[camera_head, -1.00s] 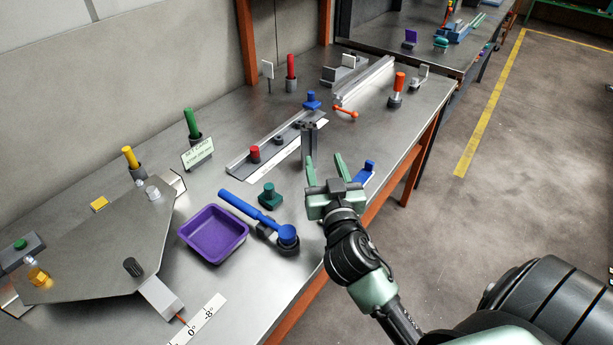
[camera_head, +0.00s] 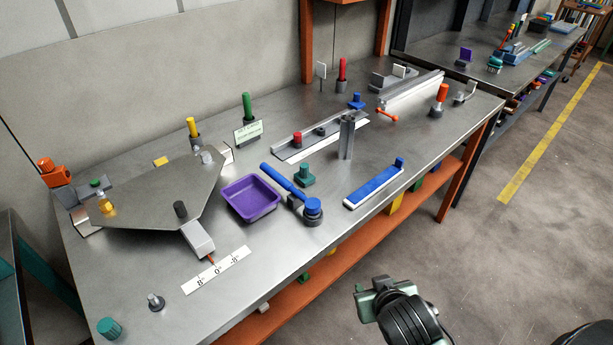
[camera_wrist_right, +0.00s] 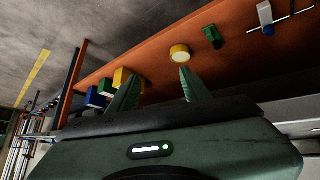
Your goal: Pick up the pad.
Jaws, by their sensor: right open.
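No thing is clearly marked as the pad. A long flat blue piece on a white base (camera_head: 375,187), with an upright blue knob at its far end, lies along the bench's front edge. My left gripper is not in view.
The bench holds a purple tray (camera_head: 251,199), a blue-handled tool (camera_head: 285,180), a grey post (camera_head: 347,135) and a grey angled plate (camera_head: 150,195). An orange lower shelf (camera_head: 290,297) bears small parts, including a yellow round piece (camera_wrist_right: 180,53). The floor at right is open.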

